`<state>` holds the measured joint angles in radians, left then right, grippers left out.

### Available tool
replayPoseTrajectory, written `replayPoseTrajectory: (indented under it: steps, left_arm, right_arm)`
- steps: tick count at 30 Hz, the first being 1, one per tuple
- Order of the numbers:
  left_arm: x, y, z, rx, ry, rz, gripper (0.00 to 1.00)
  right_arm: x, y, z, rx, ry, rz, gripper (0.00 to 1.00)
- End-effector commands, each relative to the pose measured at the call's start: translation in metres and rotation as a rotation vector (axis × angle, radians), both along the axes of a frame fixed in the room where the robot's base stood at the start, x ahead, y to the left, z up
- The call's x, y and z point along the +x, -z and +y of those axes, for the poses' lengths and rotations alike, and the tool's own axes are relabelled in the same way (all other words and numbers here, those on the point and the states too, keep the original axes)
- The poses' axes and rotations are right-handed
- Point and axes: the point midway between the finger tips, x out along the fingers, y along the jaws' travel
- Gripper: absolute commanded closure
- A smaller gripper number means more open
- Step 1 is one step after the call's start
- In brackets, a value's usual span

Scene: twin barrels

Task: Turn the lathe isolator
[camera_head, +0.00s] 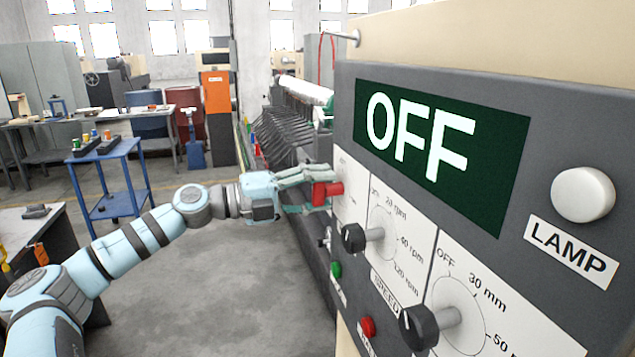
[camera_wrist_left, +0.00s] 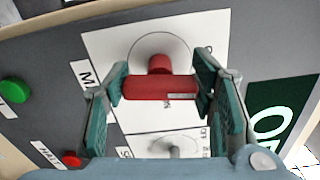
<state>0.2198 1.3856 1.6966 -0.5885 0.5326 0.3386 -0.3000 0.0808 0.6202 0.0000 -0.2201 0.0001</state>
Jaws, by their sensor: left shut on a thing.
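The lathe isolator is a red handle (camera_head: 325,192) at the far left end of the grey control panel (camera_head: 347,110). In the left wrist view the red handle (camera_wrist_left: 160,88) lies crosswise on a white plate with a drawn circle. My left gripper (camera_head: 318,188) is shut on the handle, one finger at each end, as the left wrist view (camera_wrist_left: 160,90) also shows. The display (camera_head: 430,140) reads OFF in white on dark green. The writing on the isolator plate is mostly hidden by handle and fingers. My right gripper is not in view.
Black knobs (camera_head: 353,238) and (camera_head: 418,327) stick out from the panel near my arm. A green button (camera_head: 336,269), a red button (camera_head: 368,327) and a white lamp knob (camera_head: 583,194) are also on it. Open floor lies left; a blue cart (camera_head: 105,160) stands farther back.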

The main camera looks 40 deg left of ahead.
Motion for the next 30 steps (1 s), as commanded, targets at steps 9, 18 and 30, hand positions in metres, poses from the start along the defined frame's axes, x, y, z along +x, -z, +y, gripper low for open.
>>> replayPoseTrajectory:
  steps: [9,18,30]
  left_arm:
    - [0.0003,-0.0010,0.0006,-0.115,-0.002,0.078,0.77]
    - [0.0003,-0.0003,0.0006,-0.142,-0.002,0.095,0.77]
    - [0.0003,0.0000,0.0006,-0.140,-0.002,0.094,0.28]
  right_arm:
    - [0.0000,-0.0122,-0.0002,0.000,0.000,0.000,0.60]
    - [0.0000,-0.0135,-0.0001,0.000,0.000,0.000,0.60]
    - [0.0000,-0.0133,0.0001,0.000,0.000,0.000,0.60]
